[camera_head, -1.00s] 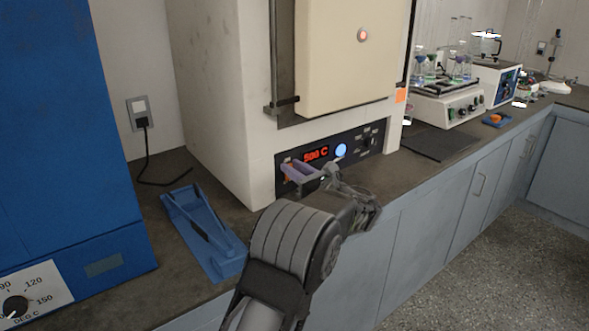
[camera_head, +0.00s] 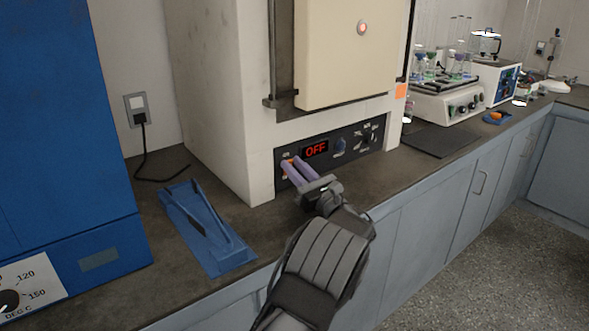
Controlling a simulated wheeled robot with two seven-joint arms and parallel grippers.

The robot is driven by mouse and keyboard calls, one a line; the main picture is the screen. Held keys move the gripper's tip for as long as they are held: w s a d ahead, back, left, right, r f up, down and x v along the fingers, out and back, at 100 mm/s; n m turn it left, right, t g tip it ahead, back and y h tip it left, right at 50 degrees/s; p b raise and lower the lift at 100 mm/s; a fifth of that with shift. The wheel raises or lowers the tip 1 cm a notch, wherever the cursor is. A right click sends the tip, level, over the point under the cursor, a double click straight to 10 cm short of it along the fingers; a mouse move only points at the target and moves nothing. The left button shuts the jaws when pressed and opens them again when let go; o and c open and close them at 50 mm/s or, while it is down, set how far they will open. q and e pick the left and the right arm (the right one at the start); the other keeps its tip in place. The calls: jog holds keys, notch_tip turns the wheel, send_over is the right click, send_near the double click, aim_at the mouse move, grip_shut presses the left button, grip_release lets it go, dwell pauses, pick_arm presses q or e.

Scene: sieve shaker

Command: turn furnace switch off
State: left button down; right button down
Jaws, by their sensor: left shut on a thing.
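The furnace (camera_head: 222,110) is a large pale box on the bench with its cream door (camera_head: 345,55) shut. Its dark control panel (camera_head: 350,148) runs along the lower front, and the display (camera_head: 315,149) shows OFF in red. The round lamp (camera_head: 340,146) beside the display is dark. My left gripper (camera_head: 289,165) has its purple fingers at the left end of the panel, shut on the furnace switch. The fingers mostly hide the switch; a bit of orange shows around the tips. My right gripper is not in view.
A blue tray-like holder (camera_head: 215,250) lies on the bench left of my arm. A blue oven (camera_head: 60,130) stands at the far left. A dark mat (camera_head: 440,140) and a shaker with flasks (camera_head: 445,105) are to the right.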

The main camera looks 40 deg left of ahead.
pick_arm(q)
jog(key=c, duration=1.2)
grip_release()
jog(key=shift+s+d+f, duration=0.1)
jog(key=shift+d+f, duration=0.05)
jog(key=shift+d, duration=0.3)
jog(key=s+d, duration=0.1)
jog(key=d, duration=0.3)
jog(key=s+d, duration=0.1)
jog(key=d, duration=0.4)
jog(key=s+d+p, duration=0.1)
jog(key=s+d, duration=0.1)
jog(key=d, duration=0.2)
jog(key=shift+d+f, duration=0.15)
jog(key=shift+f, duration=0.15)
